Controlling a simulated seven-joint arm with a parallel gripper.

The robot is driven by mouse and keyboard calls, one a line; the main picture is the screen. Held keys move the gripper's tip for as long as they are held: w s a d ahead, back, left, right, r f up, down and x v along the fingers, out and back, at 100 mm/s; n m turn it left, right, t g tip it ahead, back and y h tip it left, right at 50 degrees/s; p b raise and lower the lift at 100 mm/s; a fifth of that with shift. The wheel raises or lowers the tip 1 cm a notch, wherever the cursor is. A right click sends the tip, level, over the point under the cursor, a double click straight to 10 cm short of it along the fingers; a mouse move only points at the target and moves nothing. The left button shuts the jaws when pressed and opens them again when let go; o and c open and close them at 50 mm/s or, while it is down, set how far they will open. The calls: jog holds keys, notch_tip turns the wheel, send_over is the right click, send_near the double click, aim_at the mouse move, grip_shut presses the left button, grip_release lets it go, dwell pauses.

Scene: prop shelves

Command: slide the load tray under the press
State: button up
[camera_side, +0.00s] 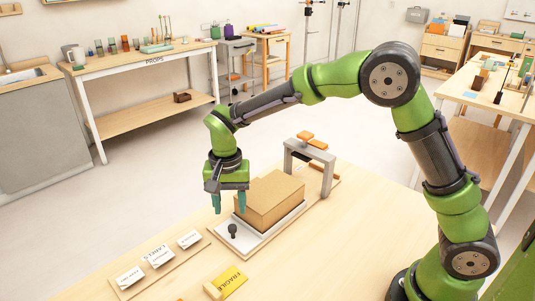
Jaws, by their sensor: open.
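The load tray (231,240) is a light flat tray with a dark upright knob (233,231) at its near left end. A brown cardboard box (272,202) sits on it. The press (311,158) is a grey arch with an orange handle on top, standing on a wooden base behind the box, at the upper right. The box is in front of the arch, not beneath it. My gripper (229,203) points down with teal fingers apart and empty. It appears above and behind the knob, close to the box's left side; the exact gap cannot be told.
A wooden board with white label cards (161,257) lies at the table's front left. A yellow FRAGILE card (230,283) with a wooden block lies at the front. The wooden table (355,215) is clear to the right of the tray. A props table (155,58) stands far behind.

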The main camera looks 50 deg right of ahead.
aim_at(232, 226)
notch_tip(232, 226, down, 6)
jog(key=shift+f, duration=0.15)
dwell(0.3)
grip_shut()
